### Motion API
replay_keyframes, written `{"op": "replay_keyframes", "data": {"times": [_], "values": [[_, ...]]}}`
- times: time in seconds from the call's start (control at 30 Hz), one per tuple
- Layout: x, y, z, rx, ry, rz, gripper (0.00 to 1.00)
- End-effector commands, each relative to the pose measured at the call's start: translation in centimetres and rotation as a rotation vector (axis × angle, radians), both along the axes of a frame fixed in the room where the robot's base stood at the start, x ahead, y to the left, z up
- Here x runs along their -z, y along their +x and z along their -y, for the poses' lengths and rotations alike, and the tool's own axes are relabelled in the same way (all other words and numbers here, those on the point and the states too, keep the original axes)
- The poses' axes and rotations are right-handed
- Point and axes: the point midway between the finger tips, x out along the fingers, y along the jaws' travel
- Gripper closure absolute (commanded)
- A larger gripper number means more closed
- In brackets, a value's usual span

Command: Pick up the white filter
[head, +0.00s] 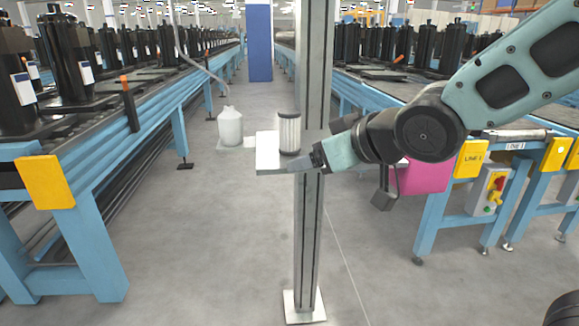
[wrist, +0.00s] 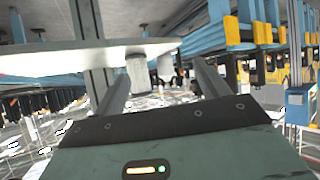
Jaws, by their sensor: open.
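The white filter (head: 290,135) is a pleated cylinder with a dark top rim. It stands upright on a small white shelf (head: 268,158) at the metal post. My gripper (head: 314,158) is just right of the filter, level with its lower part, and points left. In the wrist view the scene is upside down, and my gripper (wrist: 163,82) shows two spread fingers with nothing held. The filter (wrist: 137,76) shows there between the fingers, closer to the left one. I cannot tell how far it lies beyond the fingertips.
A white jug (head: 230,126) stands left of the filter on another support. The tall metal post (head: 308,235) rises right beside the shelf. Blue conveyor tables with black compressors line the left (head: 85,225) and right (head: 435,185) sides.

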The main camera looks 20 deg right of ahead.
Motion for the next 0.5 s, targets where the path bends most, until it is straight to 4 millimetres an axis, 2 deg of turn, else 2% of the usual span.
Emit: {"op": "replay_keyframes", "data": {"times": [0.03,0.1,0.3,0.5], "values": [[2.0,0.8,0.8,0.009,0.027,0.058,0.26],[2.2,1.6,1.9,0.014,0.066,0.141,0.26],[2.5,2.8,4.6,0.013,0.165,0.352,0.26],[2.1,2.8,6.2,-0.002,0.219,0.468,0.26]]}}
